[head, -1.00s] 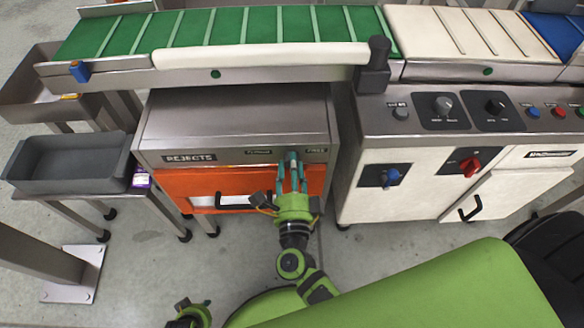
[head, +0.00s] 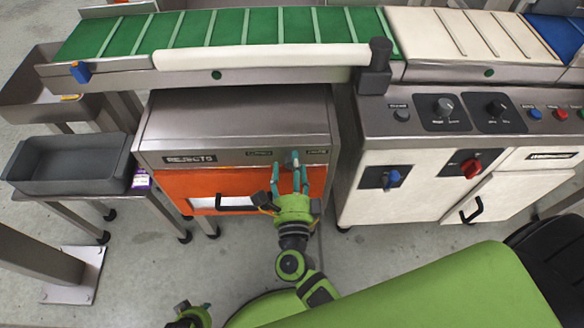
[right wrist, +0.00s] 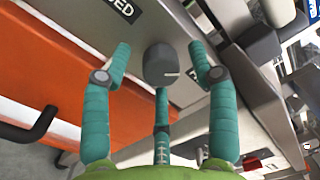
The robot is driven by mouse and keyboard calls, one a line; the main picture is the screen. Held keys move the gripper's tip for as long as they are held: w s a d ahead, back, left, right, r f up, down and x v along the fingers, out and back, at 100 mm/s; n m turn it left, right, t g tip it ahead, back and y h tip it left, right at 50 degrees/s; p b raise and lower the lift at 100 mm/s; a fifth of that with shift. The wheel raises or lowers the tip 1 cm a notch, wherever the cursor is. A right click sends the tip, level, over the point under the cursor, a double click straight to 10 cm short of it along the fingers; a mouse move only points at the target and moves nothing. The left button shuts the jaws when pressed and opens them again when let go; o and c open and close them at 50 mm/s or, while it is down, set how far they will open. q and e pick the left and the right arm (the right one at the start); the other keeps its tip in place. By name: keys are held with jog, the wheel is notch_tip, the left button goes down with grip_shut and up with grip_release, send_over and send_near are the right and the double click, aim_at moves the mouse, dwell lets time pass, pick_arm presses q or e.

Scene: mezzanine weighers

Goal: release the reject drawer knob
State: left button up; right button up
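The reject drawer knob (head: 291,159), a small grey knob, sits on the grey strip above the orange drawer front (head: 190,188) of the rejects cabinet. My right gripper (head: 287,172) is green with teal fingers and is open just in front of it. In the right wrist view the knob (right wrist: 161,65) stands between the spread fingertips of the right gripper (right wrist: 160,72), with gaps on both sides. A third finger is below the knob; I cannot tell whether it touches. A green part at the bottom edge seems to be my left gripper (head: 190,315); its fingers are unclear.
The drawer has a black handle (head: 236,204). A grey tray (head: 70,165) stands on a side table at left. A white control cabinet (head: 430,190) with knobs and buttons is close at right. A green conveyor (head: 240,26) runs above. Open floor lies in front.

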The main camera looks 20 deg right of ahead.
jog(key=v, duration=1.2)
dwell(0.4)
